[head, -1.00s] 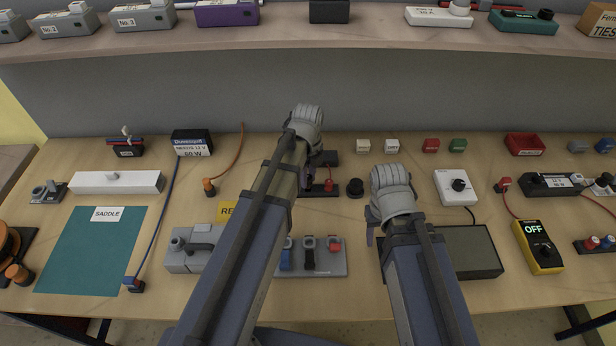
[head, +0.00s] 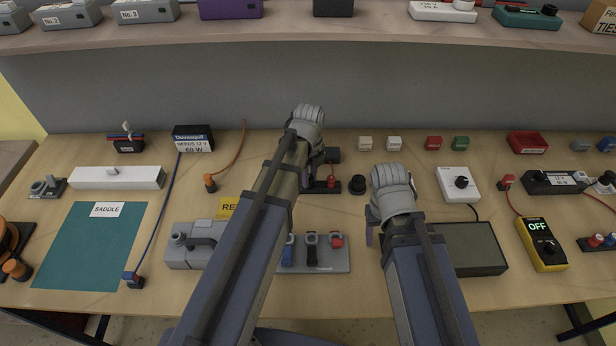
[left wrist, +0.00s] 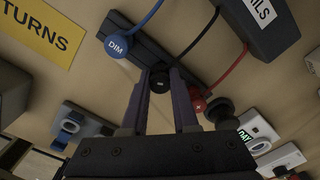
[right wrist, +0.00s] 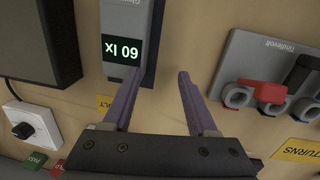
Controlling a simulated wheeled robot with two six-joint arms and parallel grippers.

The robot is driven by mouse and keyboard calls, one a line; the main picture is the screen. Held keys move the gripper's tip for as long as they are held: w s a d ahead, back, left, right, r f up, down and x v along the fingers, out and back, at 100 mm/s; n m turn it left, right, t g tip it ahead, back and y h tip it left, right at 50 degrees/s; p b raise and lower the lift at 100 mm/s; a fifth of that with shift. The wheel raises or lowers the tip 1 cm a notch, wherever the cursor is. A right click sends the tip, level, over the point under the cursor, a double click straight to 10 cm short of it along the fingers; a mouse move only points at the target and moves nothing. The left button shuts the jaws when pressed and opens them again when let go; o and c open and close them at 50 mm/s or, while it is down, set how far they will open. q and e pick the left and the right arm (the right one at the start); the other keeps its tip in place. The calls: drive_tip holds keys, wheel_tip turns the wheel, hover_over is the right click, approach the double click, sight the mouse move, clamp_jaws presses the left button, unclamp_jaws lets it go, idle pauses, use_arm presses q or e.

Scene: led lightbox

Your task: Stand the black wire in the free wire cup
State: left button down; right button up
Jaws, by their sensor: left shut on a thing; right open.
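A black wire runs from a dark box labelled "...ILS" (left wrist: 262,28) in the left wrist view, between a blue and a red wire. My left gripper (left wrist: 160,88) is shut on the round black end of the black wire (left wrist: 160,80), at the edge of a black strip (left wrist: 150,40). The blue "DIM" end (left wrist: 117,45) and red end (left wrist: 198,107) are on either side. A round black cup-like piece (head: 357,185) stands right of the strip; it also shows in the left wrist view (left wrist: 219,109). My right gripper (right wrist: 158,88) is open and empty.
A grey block with blue, black and red levers (head: 330,264) lies in front of the strip. A grey meter reading 60 lx (right wrist: 124,75) is under my right gripper. A dark panel (head: 480,248) and white dial box (head: 458,190) lie to the right.

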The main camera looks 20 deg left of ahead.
use_arm(q)
drive_tip(key=shift+s+a+f, duration=0.15)
drive_tip(key=shift+s+f, duration=0.1)
drive_tip(key=shift+f, duration=0.1)
use_arm(e)
drive_tip(key=shift+s+d+f, duration=0.1)
drive_tip(key=shift+s+f, duration=0.25)
drive_tip(key=shift+s, duration=0.05)
use_arm(q)
drive_tip(key=shift+w+r+p, duration=0.15)
drive_tip(key=shift+r+p, duration=0.05)
drive_tip(key=shift+p, duration=0.25)
use_arm(e)
drive_tip(key=shift+w+r, duration=0.15)
drive_tip(key=shift+r, duration=0.05)
drive_tip(key=shift+d, duration=0.1)
use_arm(q)
drive_tip(key=shift+w+d+r, duration=0.15)
drive_tip(key=shift+w+d, duration=0.1)
drive_tip(key=shift+w, duration=0.1)
use_arm(e)
drive_tip(key=shift+w+r, duration=0.1)
drive_tip(key=shift+r, duration=0.05)
use_arm(q)
drive_tip(key=shift+r+p, duration=0.1)
drive_tip(key=shift+p, duration=0.2)
use_arm(e)
drive_tip(key=shift+w+r, duration=0.1)
drive_tip(key=shift+w, duration=0.1)
